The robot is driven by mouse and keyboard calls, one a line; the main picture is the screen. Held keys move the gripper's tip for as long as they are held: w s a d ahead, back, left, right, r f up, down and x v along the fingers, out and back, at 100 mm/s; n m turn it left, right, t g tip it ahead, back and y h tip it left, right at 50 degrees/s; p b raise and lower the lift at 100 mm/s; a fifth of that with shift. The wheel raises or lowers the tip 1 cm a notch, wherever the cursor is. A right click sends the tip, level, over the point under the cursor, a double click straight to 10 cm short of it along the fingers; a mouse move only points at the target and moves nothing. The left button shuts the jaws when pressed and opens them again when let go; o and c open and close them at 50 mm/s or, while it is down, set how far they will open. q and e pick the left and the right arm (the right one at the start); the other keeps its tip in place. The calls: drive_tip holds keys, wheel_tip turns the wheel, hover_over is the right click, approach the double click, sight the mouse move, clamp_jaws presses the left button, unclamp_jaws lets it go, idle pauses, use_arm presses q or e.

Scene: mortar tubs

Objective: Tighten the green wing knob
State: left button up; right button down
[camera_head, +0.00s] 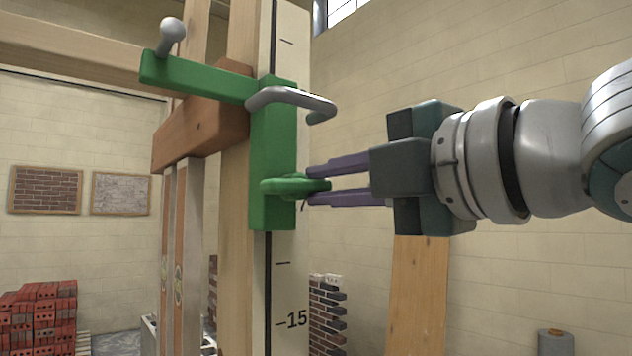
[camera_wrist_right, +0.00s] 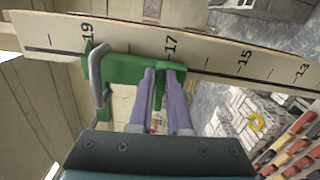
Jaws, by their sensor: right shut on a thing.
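The green wing knob (camera_head: 287,186) sticks out from the lower part of a green slider block (camera_head: 270,212) on an upright marked post (camera_head: 289,247). My right gripper (camera_head: 322,184) comes in from the right, its two purple fingers shut on the wing of the knob. In the right wrist view, the purple fingers (camera_wrist_right: 163,82) reach to the green block (camera_wrist_right: 125,70), and the knob is mostly hidden between them. A grey bent handle (camera_head: 292,98) projects from the block above the knob. My left gripper is not in view.
A green arm (camera_head: 197,78) with a grey ball-ended lever (camera_head: 172,33) extends left from the block. A brown wooden piece (camera_head: 200,133) lies behind it. A red brick stack (camera_head: 38,312) stands at lower left. A wooden board (camera_head: 418,290) stands below my right gripper.

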drive_tip(key=shift+s+a+r+m, duration=0.15)
drive_tip(key=shift+s+a+m, duration=0.05)
drive_tip(key=shift+a+m, duration=0.1)
idle(0.4)
drive_tip(key=c, duration=1)
unclamp_jaws()
drive_tip(key=shift+o, duration=0.7)
drive_tip(key=shift+d, duration=0.1)
drive_tip(key=p+v, duration=0.5)
drive_tip(key=v, duration=0.5)
drive_tip(key=shift+w, duration=0.15)
